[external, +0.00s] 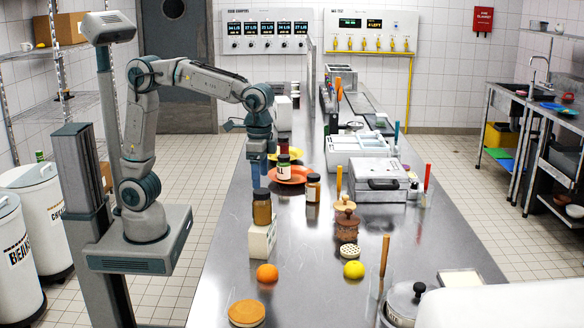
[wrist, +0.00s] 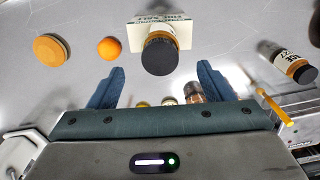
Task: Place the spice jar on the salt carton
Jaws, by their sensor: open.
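The spice jar (external: 262,210), amber with a dark lid, stands upright on top of the white salt carton (external: 262,242). In the wrist view the jar's dark lid (wrist: 160,56) shows in front of the carton (wrist: 142,27), which has printed lettering. My gripper (external: 262,178) points down, just behind and above the jar in the external view. In the wrist view my gripper (wrist: 161,70) has its two blue fingers wide apart, with nothing held between them. The jar's lid appears beyond and between the fingertips, with clear gaps.
An orange (external: 267,274) and a round wooden-looking disc (external: 246,313) lie near the carton. A labelled jar (external: 313,188), another jar (external: 283,168) by an orange plate (external: 298,175), brown pots (external: 345,222) and a lemon (external: 354,270) stand around. Bare counter lies left of the carton.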

